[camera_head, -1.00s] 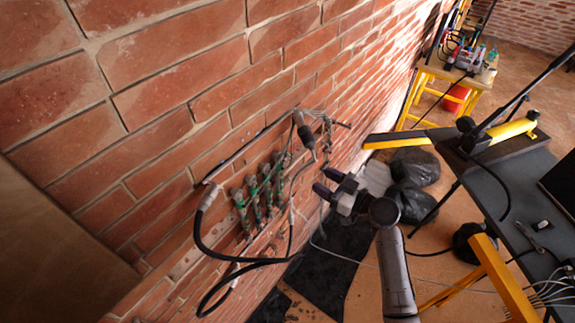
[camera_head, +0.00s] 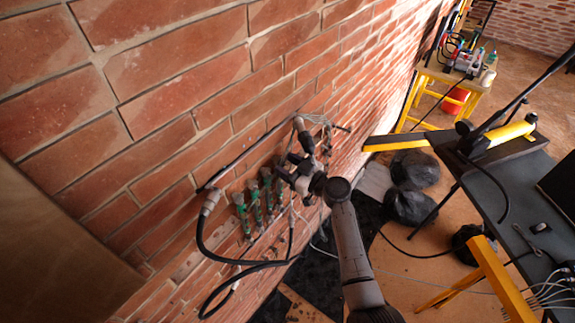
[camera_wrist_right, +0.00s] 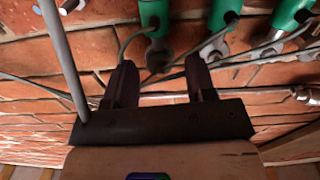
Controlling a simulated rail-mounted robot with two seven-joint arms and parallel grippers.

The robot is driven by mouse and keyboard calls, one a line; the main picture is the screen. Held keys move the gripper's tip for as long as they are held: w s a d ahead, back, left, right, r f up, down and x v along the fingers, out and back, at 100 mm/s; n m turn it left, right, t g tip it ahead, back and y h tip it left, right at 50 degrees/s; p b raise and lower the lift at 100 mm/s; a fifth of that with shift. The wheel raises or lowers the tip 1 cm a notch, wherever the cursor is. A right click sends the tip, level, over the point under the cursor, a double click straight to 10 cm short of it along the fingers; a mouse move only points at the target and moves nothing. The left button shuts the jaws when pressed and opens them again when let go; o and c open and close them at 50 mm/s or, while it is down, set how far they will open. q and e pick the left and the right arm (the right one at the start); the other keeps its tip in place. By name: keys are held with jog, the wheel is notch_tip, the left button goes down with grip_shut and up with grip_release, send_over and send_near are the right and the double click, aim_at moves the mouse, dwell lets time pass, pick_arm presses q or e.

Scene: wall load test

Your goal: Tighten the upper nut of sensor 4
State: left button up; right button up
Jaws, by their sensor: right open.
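Several green sensors (camera_head: 254,200) stand in a row on the brick wall, low in the middle of the head view. My right gripper (camera_head: 284,168) is close to the right end of the row, and its fingers hide part of it. In the right wrist view, green sensor bodies (camera_wrist_right: 153,14) show along the top edge, with grey metal fittings (camera_wrist_right: 157,54) below them. The open, empty fingers of my right gripper (camera_wrist_right: 160,66) straddle the line of one fitting. I cannot tell the upper nut or which sensor is number 4. My left gripper is out of view.
Black hoses (camera_head: 200,243) loop from a pipe left of and below the sensors. A thin grey rod (camera_wrist_right: 62,55) crosses the left of the wrist view. A dark table (camera_head: 500,205), a yellow beam (camera_head: 402,142) and black bags (camera_head: 411,205) stand to the right.

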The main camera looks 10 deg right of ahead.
jog(key=c, duration=0.9)
jog(key=shift+f+m+b, duration=0.25)
jog(key=shift+m+b, duration=0.65)
jog(key=shift+b, duration=0.15)
jog(key=shift+c, duration=0.2)
jog(key=shift+m+b, duration=0.3)
jog(key=shift+m, duration=0.1)
jog(key=shift+r+m+b, duration=0.2)
jog(key=shift+m+b, duration=0.3)
jog(key=shift+m, duration=1.1)
